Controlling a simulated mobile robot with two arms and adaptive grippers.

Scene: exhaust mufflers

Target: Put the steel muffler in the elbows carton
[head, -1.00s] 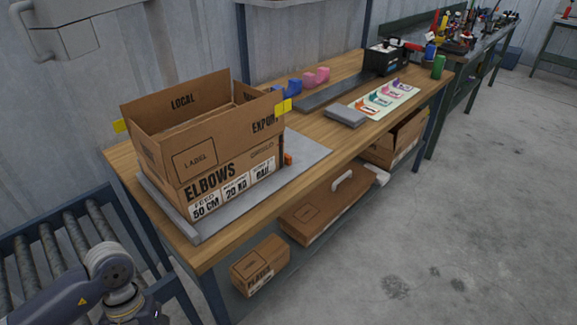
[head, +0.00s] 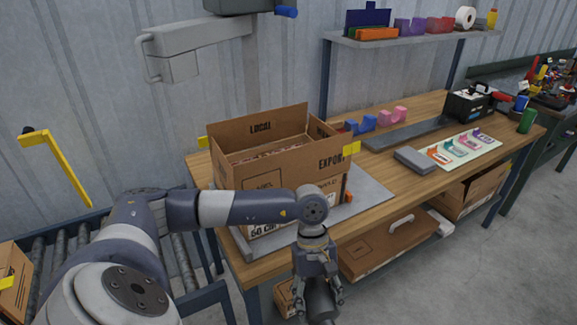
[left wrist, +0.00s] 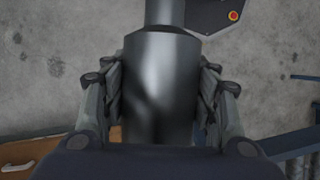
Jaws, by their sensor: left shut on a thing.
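The elbows carton (head: 282,163) is an open brown box on a grey plate on the wooden bench in the head view. My left arm crosses in front of it and hides most of its front print. My left gripper (head: 320,292) hangs in front of the bench, lower and nearer than the carton. It is shut on the steel muffler (head: 322,304), a dark grey metal cylinder. In the left wrist view the muffler (left wrist: 160,85) sits between both fingers, with a narrower pipe at its far end. My right gripper is not in view.
The wooden bench (head: 375,205) bears a grey box (head: 413,160), coloured holders and a black case (head: 468,104). Under it are brown boxes (head: 385,248) on a lower shelf. A roller conveyor (head: 182,262) stands at left. A grey wall-mounted arm (head: 200,40) hangs above. Floor at right is clear.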

